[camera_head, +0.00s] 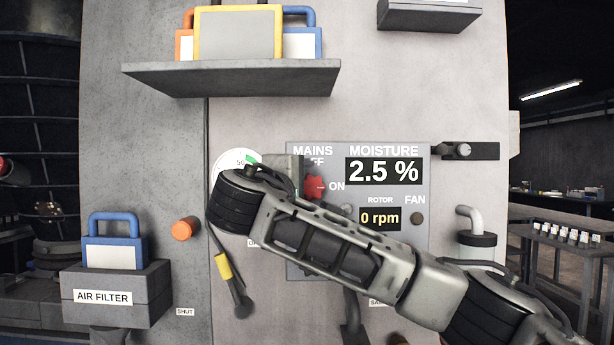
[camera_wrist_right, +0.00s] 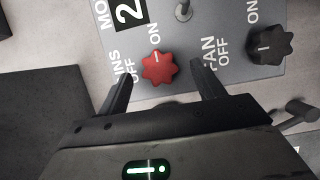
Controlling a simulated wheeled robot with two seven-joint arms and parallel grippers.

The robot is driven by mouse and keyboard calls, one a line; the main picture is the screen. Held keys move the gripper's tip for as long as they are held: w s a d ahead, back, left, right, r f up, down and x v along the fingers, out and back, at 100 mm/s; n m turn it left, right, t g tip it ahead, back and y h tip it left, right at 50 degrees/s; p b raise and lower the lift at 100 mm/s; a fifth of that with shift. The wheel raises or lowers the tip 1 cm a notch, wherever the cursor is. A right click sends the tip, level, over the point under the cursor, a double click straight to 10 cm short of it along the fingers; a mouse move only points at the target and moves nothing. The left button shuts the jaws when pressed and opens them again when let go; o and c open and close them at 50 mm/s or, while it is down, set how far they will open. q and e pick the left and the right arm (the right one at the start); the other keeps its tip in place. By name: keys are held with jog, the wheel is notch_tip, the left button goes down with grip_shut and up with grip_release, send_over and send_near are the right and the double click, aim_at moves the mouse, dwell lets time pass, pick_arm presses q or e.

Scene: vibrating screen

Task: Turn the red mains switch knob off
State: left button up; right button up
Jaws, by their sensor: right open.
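The red mains switch knob (camera_head: 315,187) sits on the grey control panel (camera_head: 298,272) under the MAINS label. Its white mark points right, to ON. In the right wrist view the red knob (camera_wrist_right: 158,70) is a lobed knob, its mark facing the ON label. My right gripper (camera_wrist_right: 161,69) is open, with one finger on each side of the knob at the fingertips. I cannot tell whether the fingers touch it. In the head view my right arm covers the lower panel, and part of the gripper shows just left of the knob. My left gripper is not in view.
A black FAN knob (camera_wrist_right: 270,45) and a small toggle (camera_wrist_right: 184,9) are near the red knob. A display (camera_head: 383,171) reads 2.5 %.

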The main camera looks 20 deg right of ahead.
jog(key=shift+w+d, duration=0.4)
jog(key=shift+w, duration=0.15)
jog(key=c, duration=1)
